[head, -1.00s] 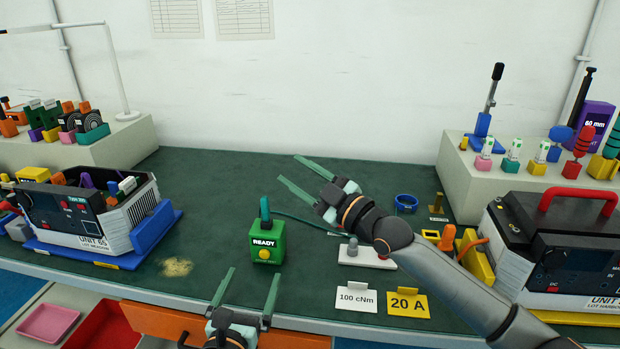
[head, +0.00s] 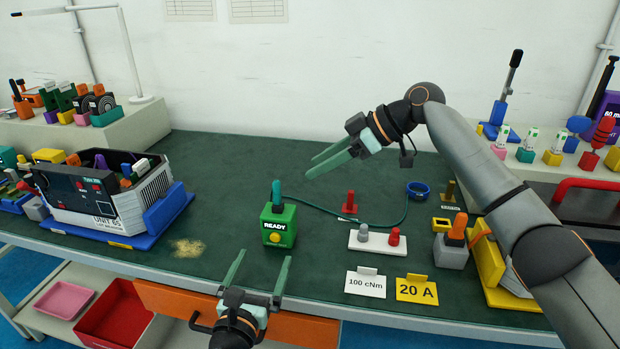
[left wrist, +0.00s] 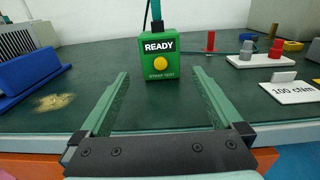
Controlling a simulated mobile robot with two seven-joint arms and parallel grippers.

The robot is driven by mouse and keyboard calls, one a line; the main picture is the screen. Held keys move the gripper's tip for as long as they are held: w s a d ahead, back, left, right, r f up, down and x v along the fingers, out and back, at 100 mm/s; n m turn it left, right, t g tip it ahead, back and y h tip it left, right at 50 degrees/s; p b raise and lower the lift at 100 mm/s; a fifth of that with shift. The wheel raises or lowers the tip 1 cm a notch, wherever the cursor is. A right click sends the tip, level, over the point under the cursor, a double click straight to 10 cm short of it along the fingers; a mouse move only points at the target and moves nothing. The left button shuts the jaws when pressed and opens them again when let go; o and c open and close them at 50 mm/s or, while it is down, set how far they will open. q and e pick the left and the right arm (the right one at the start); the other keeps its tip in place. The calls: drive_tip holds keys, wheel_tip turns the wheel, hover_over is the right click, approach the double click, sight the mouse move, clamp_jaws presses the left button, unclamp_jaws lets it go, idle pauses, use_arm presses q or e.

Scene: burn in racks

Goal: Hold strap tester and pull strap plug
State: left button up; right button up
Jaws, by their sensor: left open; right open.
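The green strap tester (head: 279,226) stands upright on the dark green bench mat, with a "READY" label and a yellow button. It also shows in the left wrist view (left wrist: 168,58), ahead of and between the fingers. A teal strap plug (head: 277,193) stands upright in its top. A thin green cord (head: 345,215) runs right from it to a blue ring (head: 418,189). My left gripper (head: 257,272) is open and empty, just in front of the tester and not touching it. My right gripper (head: 324,160) is open and empty, above the mat, behind and right of the tester.
A white base (head: 384,242) with grey and red knobs stands right of the tester. A "100 cNm" card (head: 366,284) and a "20 A" card (head: 416,290) stand in front of it. UNIT 65 (head: 103,196) is on the left. The mat behind the tester is clear.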

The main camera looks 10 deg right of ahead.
sight(276, 233)
use_arm(q)
drive_tip(key=x, duration=1.2)
drive_tip(key=shift+w, duration=0.15)
drive_tip(key=c, duration=1.3)
idle(0.4)
